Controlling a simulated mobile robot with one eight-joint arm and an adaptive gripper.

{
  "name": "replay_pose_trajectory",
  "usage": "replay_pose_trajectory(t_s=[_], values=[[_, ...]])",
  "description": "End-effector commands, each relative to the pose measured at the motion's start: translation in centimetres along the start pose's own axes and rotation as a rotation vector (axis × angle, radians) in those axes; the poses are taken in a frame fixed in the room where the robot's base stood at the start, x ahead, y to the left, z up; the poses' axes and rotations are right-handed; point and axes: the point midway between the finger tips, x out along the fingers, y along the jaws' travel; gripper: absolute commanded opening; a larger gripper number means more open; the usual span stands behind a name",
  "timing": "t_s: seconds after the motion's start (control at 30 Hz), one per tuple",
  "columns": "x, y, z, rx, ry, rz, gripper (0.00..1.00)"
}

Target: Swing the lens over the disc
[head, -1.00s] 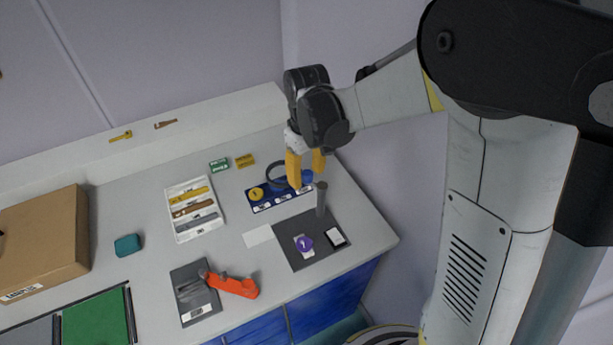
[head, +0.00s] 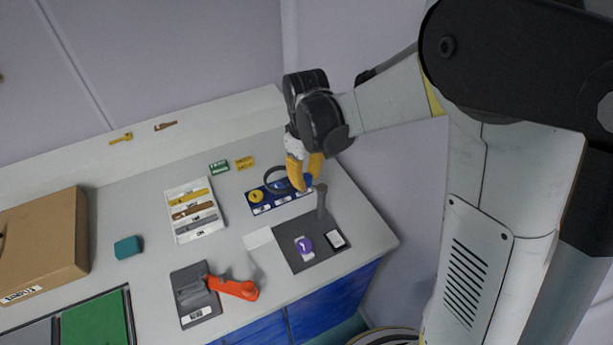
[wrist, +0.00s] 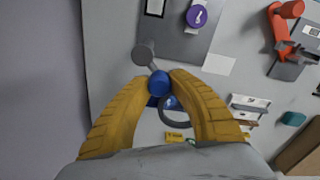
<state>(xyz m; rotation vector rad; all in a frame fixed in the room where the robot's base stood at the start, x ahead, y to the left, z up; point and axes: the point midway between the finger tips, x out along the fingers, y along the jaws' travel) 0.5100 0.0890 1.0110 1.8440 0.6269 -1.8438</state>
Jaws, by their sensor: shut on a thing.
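The lens is a dark ring (head: 268,181) on a swing arm from an upright grey post (head: 321,200). In the wrist view the ring (wrist: 175,111), the blue knob (wrist: 159,84) and the post top (wrist: 144,54) lie in a line. My gripper (wrist: 159,78) is shut on the blue knob, one yellow finger on each side; in the head view my gripper (head: 303,186) hides the knob. The lens hangs over the blue strip, away from the purple disc (head: 304,244). The disc lies on the dark grey base plate (head: 295,262), also seen in the wrist view (wrist: 185,45).
A blue strip (head: 283,207) with a yellow disc (head: 256,197) lies under the lens. A white card (head: 258,237) is beside the base plate. An orange-handled device (head: 233,288), a white tray (head: 188,232) and a cardboard box (head: 40,245) stand to the left.

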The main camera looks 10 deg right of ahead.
Motion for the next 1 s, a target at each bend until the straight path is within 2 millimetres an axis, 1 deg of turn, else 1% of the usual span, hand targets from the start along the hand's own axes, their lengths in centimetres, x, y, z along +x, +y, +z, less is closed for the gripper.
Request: replay_pose_trajectory(t_s=[0.5,1.0], values=[[0.1,-1.6,1.2,-0.46,0.0,-0.001,0.0],[0.1,-2.5,2.9,-0.933,0.0,-0.001,0.0]])
